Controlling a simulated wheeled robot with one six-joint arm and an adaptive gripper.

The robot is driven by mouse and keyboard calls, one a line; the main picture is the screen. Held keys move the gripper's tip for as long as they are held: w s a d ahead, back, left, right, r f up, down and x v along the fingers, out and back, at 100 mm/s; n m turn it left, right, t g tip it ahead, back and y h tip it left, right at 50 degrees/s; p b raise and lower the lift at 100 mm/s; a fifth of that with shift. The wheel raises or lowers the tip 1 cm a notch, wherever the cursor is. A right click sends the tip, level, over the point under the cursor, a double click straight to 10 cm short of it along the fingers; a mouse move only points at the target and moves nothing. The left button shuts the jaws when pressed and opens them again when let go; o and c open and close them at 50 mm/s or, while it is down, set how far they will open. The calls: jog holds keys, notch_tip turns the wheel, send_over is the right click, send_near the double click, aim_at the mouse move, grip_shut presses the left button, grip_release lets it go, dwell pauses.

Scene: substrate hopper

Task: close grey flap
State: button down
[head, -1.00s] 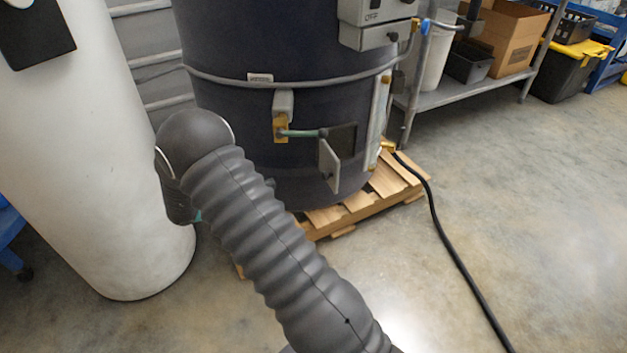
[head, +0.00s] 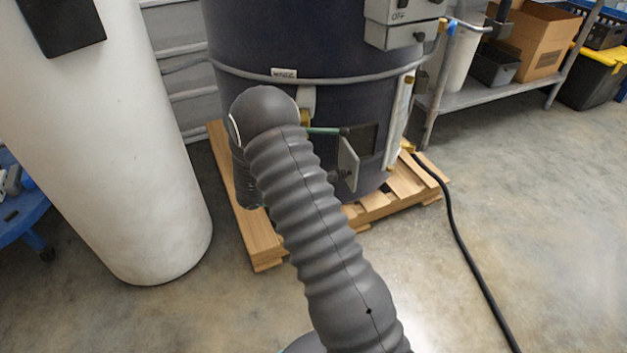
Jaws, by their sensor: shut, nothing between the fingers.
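The grey flap (head: 347,163) is a small flat plate low on the front of the dark drum-shaped hopper (head: 300,35). It stands open, swung outward, with a dark knob on its face. The dark square opening (head: 363,140) shows behind it. My arm's ribbed sleeve covers the area left of the flap. A small dark tip of my gripper (head: 333,177) shows past the sleeve's right edge, just left of the flap. The rest of my gripper is hidden. It looks shut and empty; I cannot tell whether it touches the flap.
The hopper stands on a wooden pallet (head: 262,250). A green rod (head: 322,130) runs left of the opening. A white cylinder (head: 110,130) stands left. A black hose (head: 458,235) crosses the floor at right. Open floor (head: 540,230) lies further right.

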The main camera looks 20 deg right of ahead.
jog(key=shift+d, duration=0.65)
jog(key=shift+s, duration=0.1)
